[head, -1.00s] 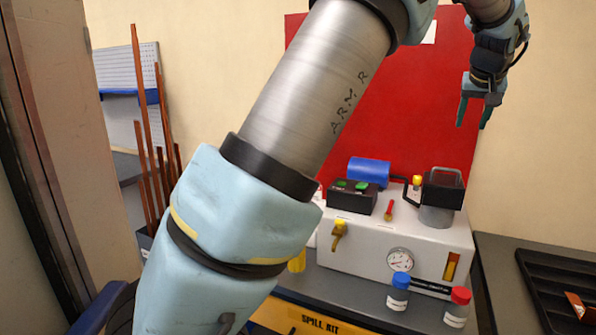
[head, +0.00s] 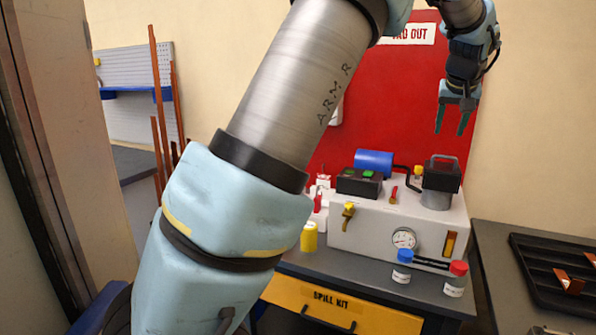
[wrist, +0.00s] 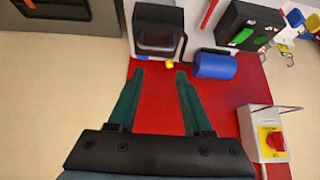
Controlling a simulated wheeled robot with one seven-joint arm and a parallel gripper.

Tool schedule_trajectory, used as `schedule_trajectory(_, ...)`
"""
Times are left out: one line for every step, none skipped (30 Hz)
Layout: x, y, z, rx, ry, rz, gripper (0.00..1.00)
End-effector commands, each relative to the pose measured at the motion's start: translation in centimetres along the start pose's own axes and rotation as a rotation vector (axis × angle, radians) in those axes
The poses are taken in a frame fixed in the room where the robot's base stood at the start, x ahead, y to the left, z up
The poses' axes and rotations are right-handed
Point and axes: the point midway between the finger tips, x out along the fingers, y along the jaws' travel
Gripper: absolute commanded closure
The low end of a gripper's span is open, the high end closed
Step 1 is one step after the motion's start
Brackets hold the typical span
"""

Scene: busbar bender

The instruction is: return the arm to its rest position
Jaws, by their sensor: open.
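My gripper (head: 451,131) is at the upper right of the head view, pointing down, with its two green fingers apart and nothing between them. It hangs in front of the red board (head: 375,95), above the white pump unit (head: 385,228) and apart from it. In the wrist view the open fingers (wrist: 160,73) show against the red board, with empty space between them. My arm crosses the head view from bottom left to the top, and its upper bend is out of the picture.
The pump unit carries a blue cylinder (head: 374,163), a green-button box (head: 360,183) and a black handled block (head: 441,175). Blue-capped (head: 402,267) and red-capped (head: 456,279) bottles stand before it. A black tray (head: 560,270) lies right. Copper bars (head: 157,110) stand left.

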Motion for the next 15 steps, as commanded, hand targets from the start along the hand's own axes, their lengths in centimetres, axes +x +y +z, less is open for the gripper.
schedule_trajectory(0.6,-1.2,0.5,-0.008,-0.011,-0.007,0.5)
schedule_trajectory(0.9,-1.8,0.8,-0.011,-0.017,-0.01,0.5)
schedule_trajectory(1.2,-2.7,1.2,-0.016,-0.026,-0.013,0.5)
schedule_trajectory(1.5,-3.5,1.6,-0.02,-0.033,-0.016,0.5)
schedule_trajectory(1.8,-4.3,2.0,-0.023,-0.042,-0.02,0.5)
schedule_trajectory(2.2,-5.4,2.7,-0.029,-0.054,-0.025,0.5)
schedule_trajectory(2.5,-6.3,3.2,-0.034,-0.062,-0.029,0.5)
schedule_trajectory(2.8,-7.2,3.7,-0.04,-0.072,-0.032,0.5)
schedule_trajectory(3.3,-8.5,4.5,-0.047,-0.085,-0.037,0.5)
schedule_trajectory(3.6,-9.5,5.2,-0.053,-0.096,-0.04,0.5)
schedule_trajectory(3.9,-10.7,6.1,-0.06,-0.109,-0.045,0.5)
schedule_trajectory(4.4,-12.4,7.3,-0.071,-0.126,-0.051,0.5)
schedule_trajectory(4.8,-13.7,8.4,-0.079,-0.14,-0.055,0.5)
schedule_trajectory(5.1,-15.2,9.6,-0.088,-0.156,-0.06,0.5)
schedule_trajectory(5.5,-17.2,11.5,-0.103,-0.18,-0.067,0.5)
